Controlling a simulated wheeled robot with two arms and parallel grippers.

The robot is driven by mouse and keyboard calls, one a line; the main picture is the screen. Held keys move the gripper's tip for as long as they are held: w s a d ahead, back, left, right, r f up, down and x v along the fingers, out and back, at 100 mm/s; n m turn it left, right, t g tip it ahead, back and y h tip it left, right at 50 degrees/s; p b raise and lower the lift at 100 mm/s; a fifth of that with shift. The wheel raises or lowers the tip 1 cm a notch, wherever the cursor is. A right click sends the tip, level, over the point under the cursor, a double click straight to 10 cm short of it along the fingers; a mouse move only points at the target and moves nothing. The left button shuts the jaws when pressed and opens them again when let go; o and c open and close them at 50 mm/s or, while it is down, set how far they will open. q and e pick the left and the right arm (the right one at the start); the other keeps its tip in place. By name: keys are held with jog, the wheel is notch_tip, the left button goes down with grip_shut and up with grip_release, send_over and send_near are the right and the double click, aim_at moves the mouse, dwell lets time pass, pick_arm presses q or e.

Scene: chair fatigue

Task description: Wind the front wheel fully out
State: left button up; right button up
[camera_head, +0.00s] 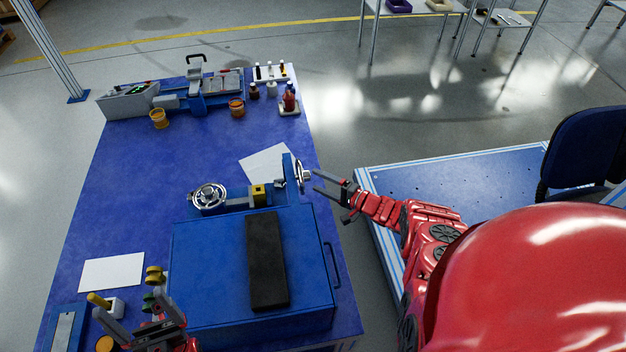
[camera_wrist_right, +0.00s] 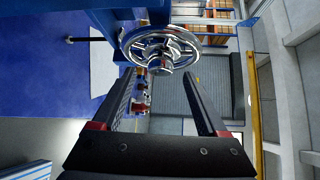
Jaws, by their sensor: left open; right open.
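A chrome handwheel (camera_head: 304,174) faces right on the blue upright at the right end of the fixture. It shows large in the right wrist view (camera_wrist_right: 160,45), with its spokes and a central hub knob. My right gripper (camera_head: 316,181) is open and empty, just right of this wheel. In the right wrist view its fingers (camera_wrist_right: 157,75) point at the hub, apart from each other; contact cannot be told. A second handwheel (camera_head: 208,195) sits at the fixture's left end. Which one is the front wheel is not marked. My left gripper (camera_head: 134,309) is open at the lower left.
A blue box (camera_head: 205,275) with a black pad (camera_head: 266,260) stands below the fixture on the blue table (camera_head: 120,205). Yellow and green knobs (camera_head: 155,275) stand close to my left gripper. Instruments and bottles (camera_head: 289,100) are at the back. A blue platform (camera_head: 450,170) and chair (camera_head: 585,150) are right.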

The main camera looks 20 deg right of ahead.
jog(key=x, duration=0.3)
jog(key=shift+b, duration=0.4)
grip_shut()
